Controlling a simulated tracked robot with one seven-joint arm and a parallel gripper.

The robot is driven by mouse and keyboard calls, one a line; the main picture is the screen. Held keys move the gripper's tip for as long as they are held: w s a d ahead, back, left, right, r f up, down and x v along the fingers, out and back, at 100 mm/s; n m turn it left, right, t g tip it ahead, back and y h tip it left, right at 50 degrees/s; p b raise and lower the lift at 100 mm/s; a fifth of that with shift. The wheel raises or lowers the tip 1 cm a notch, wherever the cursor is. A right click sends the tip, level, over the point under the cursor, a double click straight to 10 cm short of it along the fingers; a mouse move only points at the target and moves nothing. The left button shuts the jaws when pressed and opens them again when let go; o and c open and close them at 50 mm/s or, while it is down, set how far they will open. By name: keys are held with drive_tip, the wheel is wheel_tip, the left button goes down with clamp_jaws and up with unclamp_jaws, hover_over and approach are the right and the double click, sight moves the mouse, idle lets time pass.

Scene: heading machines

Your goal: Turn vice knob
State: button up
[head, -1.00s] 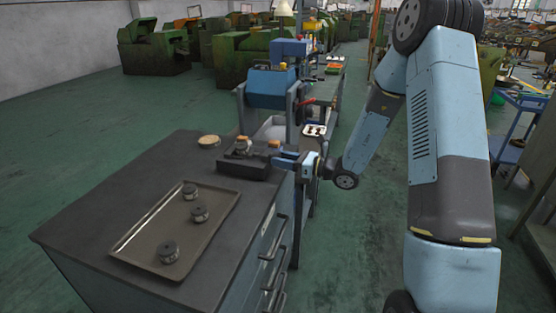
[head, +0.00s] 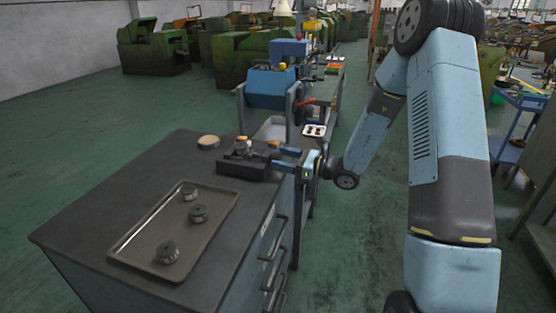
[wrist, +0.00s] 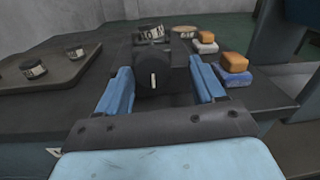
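The vice is a dark block (head: 243,165) on the right edge of the grey cabinet top. In the wrist view its dark knob (wrist: 153,77), with a short white mark standing upright, faces me in the middle. My gripper (head: 275,158) reaches in from the right in the head view. The wrist view shows my gripper (wrist: 161,70) open, one blue finger on each side of the knob with gaps showing. Whether the fingertips reach around the knob or stop just short of it, I cannot tell. In the head view the knob is hidden by the gripper.
A metal tray (head: 135,262) with three dark round parts lies on the cabinet top (head: 100,205). A round tan-topped piece (head: 209,141) stands behind the vice. Small orange-topped blocks (wrist: 235,62) sit right of the vice in the wrist view. Drawer handles (head: 273,252) stick out below.

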drive_tip(key=shift+s+a, duration=0.1)
drive_tip(key=v, duration=1.3)
drive_tip(key=shift+d, duration=0.4)
drive_tip(key=shift+s, duration=0.1)
